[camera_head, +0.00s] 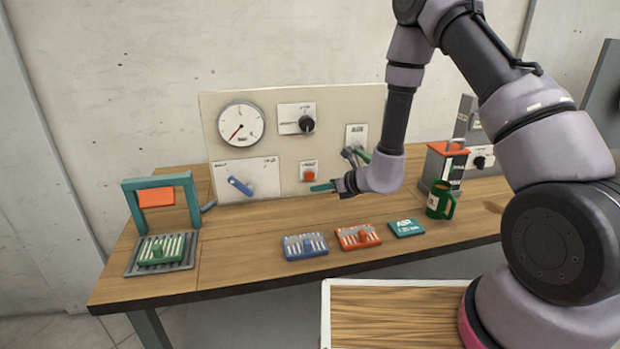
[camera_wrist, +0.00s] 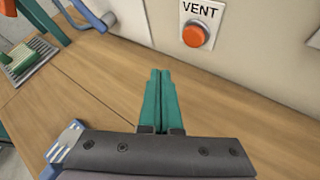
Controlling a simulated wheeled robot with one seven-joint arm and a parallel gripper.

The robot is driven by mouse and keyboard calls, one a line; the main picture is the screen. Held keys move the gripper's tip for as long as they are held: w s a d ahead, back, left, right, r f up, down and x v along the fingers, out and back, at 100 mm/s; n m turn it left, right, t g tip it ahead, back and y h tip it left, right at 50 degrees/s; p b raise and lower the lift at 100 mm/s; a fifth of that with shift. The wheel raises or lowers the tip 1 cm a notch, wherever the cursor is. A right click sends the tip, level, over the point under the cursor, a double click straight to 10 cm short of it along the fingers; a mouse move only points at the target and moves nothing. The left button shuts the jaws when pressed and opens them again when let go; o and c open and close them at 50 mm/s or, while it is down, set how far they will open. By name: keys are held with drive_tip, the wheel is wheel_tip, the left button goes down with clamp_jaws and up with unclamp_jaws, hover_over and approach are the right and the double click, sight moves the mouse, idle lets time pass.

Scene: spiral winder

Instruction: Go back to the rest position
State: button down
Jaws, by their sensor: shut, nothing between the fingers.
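My gripper (camera_head: 322,187) is above the back part of the wooden table (camera_head: 240,262), in front of the upright panel (camera_head: 268,120). Its green fingers point left in the head view, a little below the red button. In the wrist view the fingers (camera_wrist: 160,95) lie side by side, shut, with nothing between them. The red-orange VENT button (camera_wrist: 194,34) is ahead of them and to the right, apart from the fingertips. It also shows on the panel in the head view (camera_head: 309,174).
A green frame (camera_head: 187,190) with a slotted plate stands at left. A blue block (camera_head: 304,246), an orange block (camera_head: 358,236) and a teal card (camera_head: 407,228) lie near the front edge. A green mug (camera_head: 438,201) and an orange-topped box (camera_head: 445,165) stand at right.

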drive_tip(key=s+d+r+n+g+y, duration=0.1)
drive_tip(key=s+r+n+g, duration=0.2)
drive_tip(key=r, duration=0.6)
drive_tip(key=s+d+r+n, duration=0.1)
drive_tip(key=s+r+n, duration=0.2)
drive_tip(key=r+n, duration=0.4)
drive_tip(key=s+d+r+n+g+y, duration=0.1)
drive_tip(key=s+r+n+g, duration=0.15)
drive_tip(key=r, duration=0.75)
drive_tip(key=s+d+r+n+t+h, duration=0.2)
drive_tip(key=s+d+r+n+h, duration=0.3)
drive_tip(key=s+d, duration=0.3)
drive_tip(key=s+d+r+n+t+h, duration=0.3)
drive_tip(key=s+d+r+n, duration=0.3)
drive_tip(key=d, duration=0.8)
drive_tip(key=s+r+h, duration=0.1)
drive_tip(key=s, duration=0.1)
drive_tip(key=shift+s+d+h, duration=0.3)
drive_tip(key=shift+h, duration=0.1)
drive_tip(key=shift+r, duration=0.1)
